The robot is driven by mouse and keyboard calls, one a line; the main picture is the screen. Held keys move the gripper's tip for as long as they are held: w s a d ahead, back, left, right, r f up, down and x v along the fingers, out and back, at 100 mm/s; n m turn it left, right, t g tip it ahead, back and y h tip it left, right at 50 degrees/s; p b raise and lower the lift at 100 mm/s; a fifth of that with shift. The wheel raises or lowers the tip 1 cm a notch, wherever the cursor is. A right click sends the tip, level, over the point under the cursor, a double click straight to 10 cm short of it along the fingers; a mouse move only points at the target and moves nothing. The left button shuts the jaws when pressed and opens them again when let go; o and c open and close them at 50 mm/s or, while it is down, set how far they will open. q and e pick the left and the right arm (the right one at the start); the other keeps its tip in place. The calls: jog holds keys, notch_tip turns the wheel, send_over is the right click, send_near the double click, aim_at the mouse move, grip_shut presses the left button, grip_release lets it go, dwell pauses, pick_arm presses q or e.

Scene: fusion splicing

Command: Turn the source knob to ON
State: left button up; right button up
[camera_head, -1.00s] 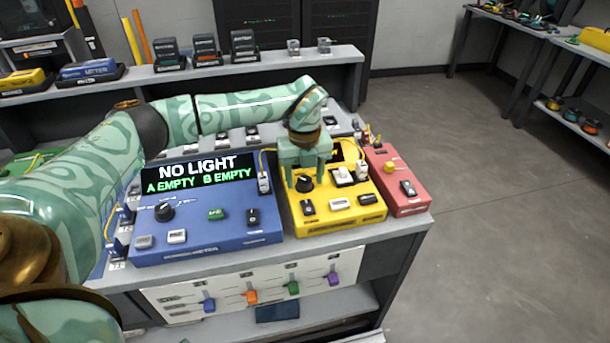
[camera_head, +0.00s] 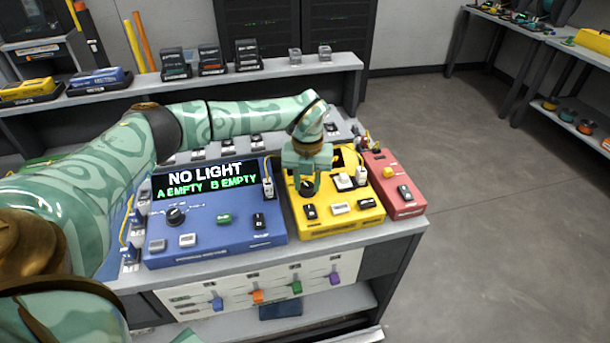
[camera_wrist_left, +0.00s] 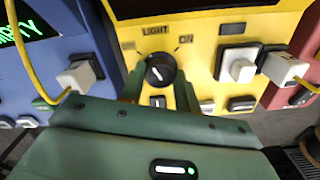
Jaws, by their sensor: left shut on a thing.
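The source knob (camera_wrist_left: 160,70) is a round black knob with a white mark on the yellow box (camera_head: 345,226). In the left wrist view it sits under the word LIGHT, with ON printed at its upper right and a fainter label at its upper left. I cannot tell for certain which label the mark points to. My left gripper (camera_head: 308,184) reaches down onto the yellow box, and its fingers (camera_wrist_left: 160,90) are shut on the knob from both sides. In the head view the gripper hides part of the knob. My right gripper is in neither view.
A blue meter (camera_head: 213,238) reading NO LIGHT, A EMPTY, B EMPTY stands left of the yellow box. A red box (camera_head: 400,205) stands right of it. White plugs with yellow cables, one of them (camera_wrist_left: 78,78) on the blue meter, flank the knob area.

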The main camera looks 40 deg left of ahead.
aim_at(307, 185)
pick_arm(q)
jog(key=m+p, duration=0.2)
jog(key=shift+r+m, duration=0.3)
jog(key=shift+m, duration=0.1)
jog(key=m+p, duration=0.2)
jog(key=m, duration=0.1)
jog(key=shift+f+m, duration=0.1)
jog(key=shift+m, duration=0.2)
jog(key=m+p, duration=0.1)
jog(key=m, duration=0.2)
jog(key=shift+m, duration=0.3)
jog(key=shift+f+m+p, duration=0.1)
jog(key=shift+m+p, duration=0.45)
jog(key=shift+m, duration=1.45)
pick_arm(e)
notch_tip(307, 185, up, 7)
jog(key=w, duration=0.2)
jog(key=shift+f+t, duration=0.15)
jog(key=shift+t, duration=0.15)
pick_arm(q)
jog(key=o, duration=1)
notch_tip(307, 185, up, 16)
jog(key=p, duration=0.3)
jog(key=shift+p, duration=0.4)
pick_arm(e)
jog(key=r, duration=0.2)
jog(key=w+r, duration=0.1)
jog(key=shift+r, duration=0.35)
